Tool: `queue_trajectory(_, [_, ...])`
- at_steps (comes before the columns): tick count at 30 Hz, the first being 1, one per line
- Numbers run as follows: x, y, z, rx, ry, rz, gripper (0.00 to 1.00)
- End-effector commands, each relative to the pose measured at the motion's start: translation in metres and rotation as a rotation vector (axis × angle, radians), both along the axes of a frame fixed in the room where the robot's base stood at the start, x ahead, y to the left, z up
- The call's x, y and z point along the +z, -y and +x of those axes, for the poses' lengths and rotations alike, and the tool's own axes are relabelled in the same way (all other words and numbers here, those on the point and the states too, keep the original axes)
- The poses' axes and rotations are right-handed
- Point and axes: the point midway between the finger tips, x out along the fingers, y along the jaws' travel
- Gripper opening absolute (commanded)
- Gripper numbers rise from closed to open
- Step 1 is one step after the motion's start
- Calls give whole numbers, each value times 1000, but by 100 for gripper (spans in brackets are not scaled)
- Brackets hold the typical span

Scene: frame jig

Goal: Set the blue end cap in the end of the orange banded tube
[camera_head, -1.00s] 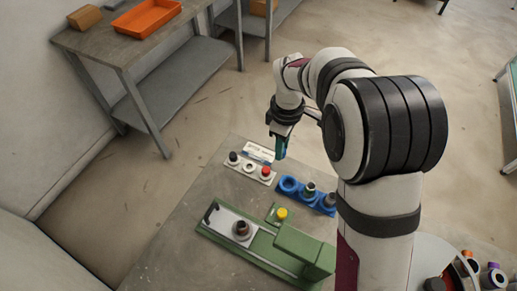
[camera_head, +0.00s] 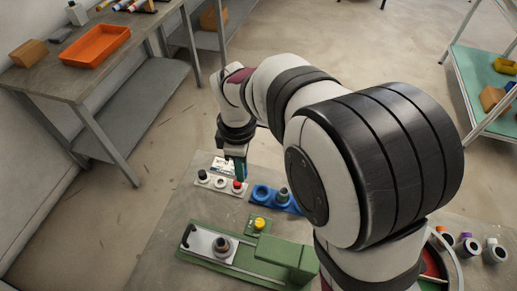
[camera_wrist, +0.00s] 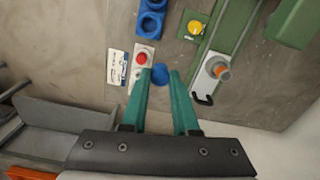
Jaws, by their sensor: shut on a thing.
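My gripper (camera_wrist: 160,78) has teal fingers and is shut on the blue end cap (camera_wrist: 160,73), which shows as a small round blue piece between the fingertips in the wrist view. In the head view my gripper (camera_head: 240,173) hangs by the white block, and the cap cannot be made out. The orange banded tube (camera_wrist: 221,71) stands in the grey plate of the green jig, right of the cap in the wrist view and apart from it. In the head view this tube (camera_head: 222,244) looks dark brown, its upper end uncovered.
A white block (camera_head: 211,185) carries dark, white and red round pieces. A blue holder (camera_head: 262,193) with round openings stands beside it, a tube in one. The green jig (camera_head: 240,262) has a raised green housing. A yellow knob (camera_head: 259,223) sits on a green base nearby.

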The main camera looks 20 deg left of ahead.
Motion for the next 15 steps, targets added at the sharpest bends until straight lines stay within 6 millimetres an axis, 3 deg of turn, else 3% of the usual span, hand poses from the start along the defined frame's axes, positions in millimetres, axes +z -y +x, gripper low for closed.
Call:
queue_trajectory(1, [1, -6, -22, 56, 0, 0, 0])
queue_trajectory(6, [1, -14, -97, 248, 1, 1, 0])
queue_trajectory(9, [-1, -11, -127, 328, 1, 1, 0])
queue_trajectory(15, [-12, -8, -143, 371, -2, 0, 0])
